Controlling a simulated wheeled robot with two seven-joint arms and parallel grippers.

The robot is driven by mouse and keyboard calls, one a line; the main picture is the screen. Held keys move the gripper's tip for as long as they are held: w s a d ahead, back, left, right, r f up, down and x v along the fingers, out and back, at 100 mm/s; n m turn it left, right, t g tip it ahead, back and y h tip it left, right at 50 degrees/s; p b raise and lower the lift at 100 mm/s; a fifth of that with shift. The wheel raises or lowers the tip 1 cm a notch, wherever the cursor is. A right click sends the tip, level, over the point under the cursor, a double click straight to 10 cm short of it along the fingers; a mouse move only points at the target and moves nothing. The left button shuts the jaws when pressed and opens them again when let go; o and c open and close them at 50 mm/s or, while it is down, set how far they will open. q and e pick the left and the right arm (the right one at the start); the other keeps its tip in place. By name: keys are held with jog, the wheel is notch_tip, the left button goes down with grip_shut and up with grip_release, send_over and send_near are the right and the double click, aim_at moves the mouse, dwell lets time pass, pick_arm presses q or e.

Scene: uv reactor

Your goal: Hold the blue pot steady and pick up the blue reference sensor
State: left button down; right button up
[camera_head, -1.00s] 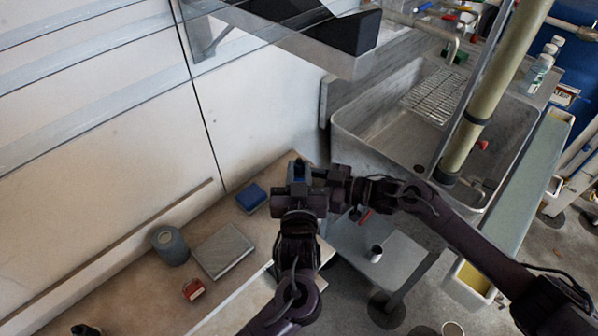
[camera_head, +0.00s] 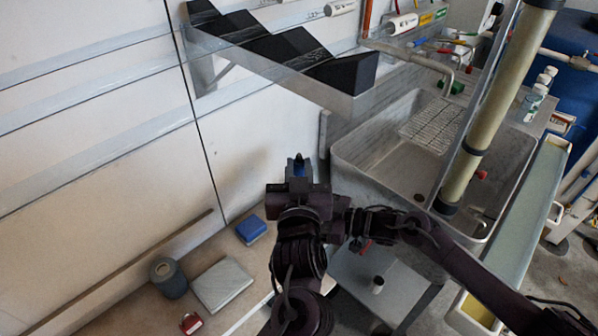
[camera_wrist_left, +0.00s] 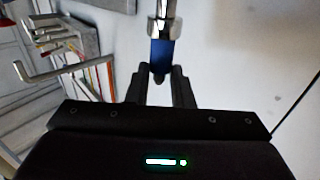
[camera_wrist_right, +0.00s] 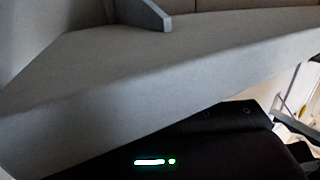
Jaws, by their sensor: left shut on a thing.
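My left gripper (camera_head: 298,172) is raised above the bench corner and shut on a small blue piece with a metal fitting, which looks like the blue reference sensor (camera_head: 298,163). In the left wrist view the blue body (camera_wrist_left: 162,55) sits between the dark fingertips (camera_wrist_left: 162,74), with a shiny hex nut above it. My right gripper (camera_head: 342,222) is close beside the left wrist, largely hidden. Its fingers do not show clearly. A dull blue-grey pot-like cylinder (camera_head: 168,278) stands on the bench at left, apart from both grippers.
On the bench (camera_head: 228,248) lie a blue box (camera_head: 251,230), a grey flat block (camera_head: 222,284) and a small red item (camera_head: 191,323). A sink (camera_head: 400,160) is at right, a wall shelf (camera_head: 280,75) above. A grey surface (camera_wrist_right: 150,80) fills much of the right wrist view.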

jog(key=o, duration=0.5)
jog(key=v, duration=0.7)
jog(key=shift+s+d, duration=0.1)
jog(key=shift+d, duration=0.2)
jog(key=shift+f, duration=0.1)
